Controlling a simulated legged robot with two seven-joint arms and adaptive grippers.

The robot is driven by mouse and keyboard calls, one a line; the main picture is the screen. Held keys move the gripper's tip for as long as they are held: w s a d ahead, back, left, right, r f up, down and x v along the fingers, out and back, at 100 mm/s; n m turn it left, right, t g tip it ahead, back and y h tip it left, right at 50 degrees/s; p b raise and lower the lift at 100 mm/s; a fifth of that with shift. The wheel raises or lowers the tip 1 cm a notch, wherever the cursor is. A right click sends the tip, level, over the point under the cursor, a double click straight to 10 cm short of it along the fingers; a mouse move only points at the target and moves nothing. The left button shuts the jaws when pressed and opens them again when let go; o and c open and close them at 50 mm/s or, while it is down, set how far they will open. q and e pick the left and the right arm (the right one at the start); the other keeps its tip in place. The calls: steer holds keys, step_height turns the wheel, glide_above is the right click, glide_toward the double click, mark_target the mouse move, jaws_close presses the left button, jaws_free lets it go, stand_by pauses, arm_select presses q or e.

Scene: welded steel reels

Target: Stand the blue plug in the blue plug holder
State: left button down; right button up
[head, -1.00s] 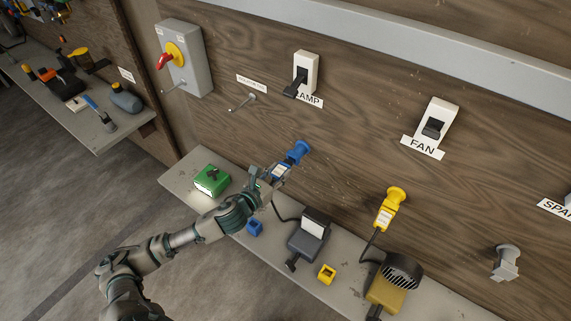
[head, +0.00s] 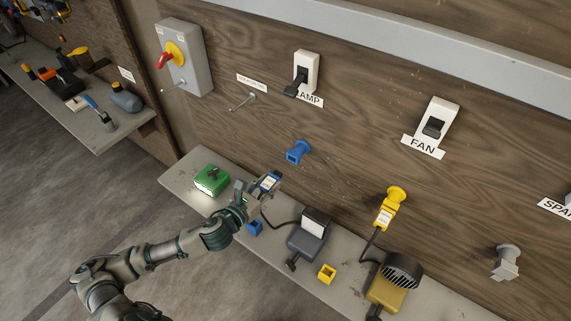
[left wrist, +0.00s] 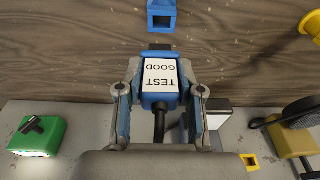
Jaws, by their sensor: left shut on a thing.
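My left gripper (head: 261,189) is shut on the blue plug (head: 269,181), which carries a white label. In the left wrist view the plug (left wrist: 160,82) sits between the two fingers (left wrist: 160,100), its label reading "TEST GOOD", its cable running back below. The plug is apart from the blue wall socket (head: 298,152), which is empty and also shows at the top of the left wrist view (left wrist: 161,15). The blue plug holder (head: 255,228) is a small open block on the grey shelf, below and beside the gripper; it is empty as far as I see. My right gripper is not in view.
On the shelf (head: 180,182) stand a green box (head: 211,180), a grey lamp unit (head: 308,235), a yellow holder (head: 327,273) and a yellow fan unit (head: 388,287). A yellow plug (head: 385,214) is in its wall socket. Switches and a grey box (head: 184,58) are on the wall.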

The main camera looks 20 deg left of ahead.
arm_select(q)
steer(key=shift+s+a, duration=0.15)
steer(key=shift+s, duration=0.35)
